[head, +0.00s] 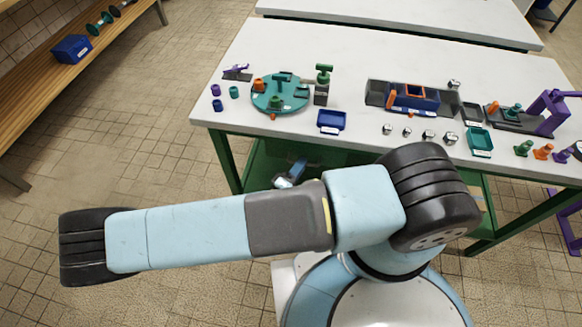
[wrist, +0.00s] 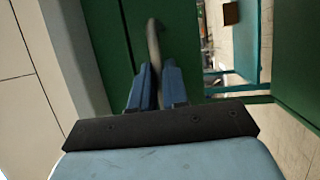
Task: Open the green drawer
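The green drawer (head: 262,162) is under the front edge of the white table, partly hidden behind my arm in the head view. In the wrist view its dark green surface (wrist: 110,45) fills the upper middle. A grey curved handle (wrist: 153,38) stands out from it. My gripper (wrist: 157,75) has its two blue fingers on either side of the handle, with the handle filling the narrow gap between them. In the head view my gripper (head: 292,172) is small and low under the table edge. How far the drawer stands out is hard to tell.
The white table (head: 350,60) carries a teal round plate (head: 281,95), a blue tray (head: 332,121), a teal tray (head: 480,140) and several small parts. A wooden bench (head: 60,85) stands at the left. The tiled floor on the left is clear.

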